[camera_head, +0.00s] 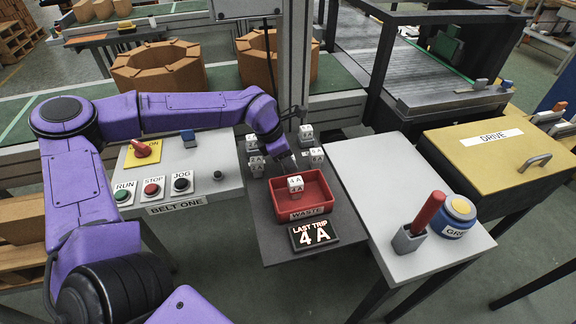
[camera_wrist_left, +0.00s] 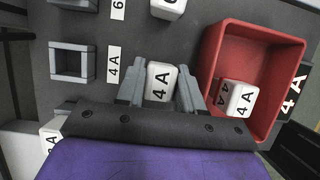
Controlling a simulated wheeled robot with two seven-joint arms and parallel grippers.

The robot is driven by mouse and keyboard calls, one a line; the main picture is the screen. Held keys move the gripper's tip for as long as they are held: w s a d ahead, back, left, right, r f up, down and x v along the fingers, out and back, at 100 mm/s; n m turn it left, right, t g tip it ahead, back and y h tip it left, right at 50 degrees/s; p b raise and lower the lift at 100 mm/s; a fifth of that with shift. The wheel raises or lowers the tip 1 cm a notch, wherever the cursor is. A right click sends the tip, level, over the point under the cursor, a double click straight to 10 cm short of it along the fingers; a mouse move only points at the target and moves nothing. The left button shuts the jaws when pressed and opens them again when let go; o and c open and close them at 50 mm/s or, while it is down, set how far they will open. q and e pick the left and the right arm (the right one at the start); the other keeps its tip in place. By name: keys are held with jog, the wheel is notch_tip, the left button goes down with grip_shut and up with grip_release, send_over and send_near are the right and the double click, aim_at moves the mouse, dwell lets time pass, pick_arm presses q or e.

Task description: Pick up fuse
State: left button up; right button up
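A white fuse marked 4 A (camera_wrist_left: 160,82) stands between the fingers of my left gripper (camera_wrist_left: 162,88) in the left wrist view. In the head view my left gripper (camera_head: 291,163) points down just behind the red bin and hides this fuse. A second 4 A fuse (camera_head: 295,184) lies in the red waste bin (camera_head: 284,210) and also shows in the left wrist view (camera_wrist_left: 240,101). My right gripper is out of view.
An empty grey holder (camera_wrist_left: 72,62) sits beside a 4 A label (camera_wrist_left: 113,67). A sign (camera_head: 315,235) reading LAST TRIP 4 A stands before the bin.

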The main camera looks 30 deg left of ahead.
pick_arm(q)
jog(key=shift+c, duration=0.6)
